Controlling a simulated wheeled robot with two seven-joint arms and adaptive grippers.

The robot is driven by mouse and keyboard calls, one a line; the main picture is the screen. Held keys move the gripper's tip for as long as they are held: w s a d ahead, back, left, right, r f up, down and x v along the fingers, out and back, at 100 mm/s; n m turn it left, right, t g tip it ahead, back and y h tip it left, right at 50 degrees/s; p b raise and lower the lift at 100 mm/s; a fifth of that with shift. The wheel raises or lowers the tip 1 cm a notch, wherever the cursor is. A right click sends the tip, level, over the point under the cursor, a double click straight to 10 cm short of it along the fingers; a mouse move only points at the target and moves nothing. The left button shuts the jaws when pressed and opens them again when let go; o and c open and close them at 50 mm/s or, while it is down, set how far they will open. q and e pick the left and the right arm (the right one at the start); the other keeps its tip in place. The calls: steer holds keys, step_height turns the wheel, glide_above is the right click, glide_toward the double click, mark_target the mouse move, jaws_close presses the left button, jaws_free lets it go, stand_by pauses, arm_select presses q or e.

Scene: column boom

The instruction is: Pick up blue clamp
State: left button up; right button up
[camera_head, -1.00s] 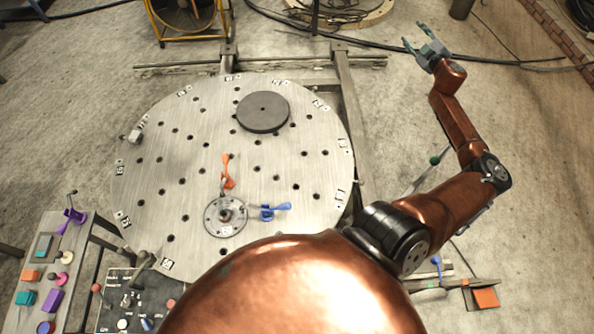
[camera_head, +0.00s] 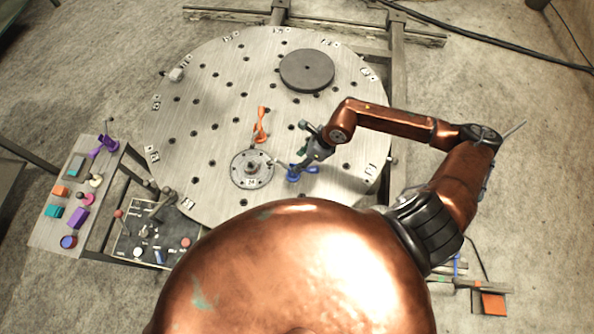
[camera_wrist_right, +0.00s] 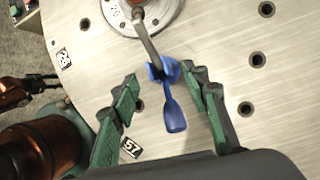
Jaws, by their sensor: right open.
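The blue clamp (camera_head: 302,170) sits on the round perforated metal table (camera_head: 215,90), just right of the central hub (camera_head: 252,169). In the right wrist view the blue clamp (camera_wrist_right: 172,98) lies between the green fingers, its paddle-like handle toward the gripper's palm and a grey rod running from it to the hub. My right gripper (camera_head: 302,155) is over the clamp, partly covering it in the head view. It is open, with a gap on both sides of the clamp in the wrist view (camera_wrist_right: 168,98). My left gripper is not in view.
An orange clamp (camera_head: 261,124) stands above the hub. A dark disc (camera_head: 307,70) lies at the table's far side. A side shelf (camera_head: 50,215) with several coloured pieces and a purple clamp (camera_head: 103,146) is at left, beside a control panel (camera_head: 140,243).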

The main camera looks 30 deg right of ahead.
mark_target(291, 176)
steer(key=shift+n+h, duration=0.4)
steer(key=shift+n, duration=0.2)
steer(key=x, duration=0.5)
steer(key=s+x, duration=0.1)
steer(key=x, duration=0.2)
steer(key=shift+w+f, duration=0.1)
steer(key=shift+f, duration=0.3)
steer(key=shift+c, duration=0.4)
steer(key=shift+r, duration=0.1)
jaws_close()
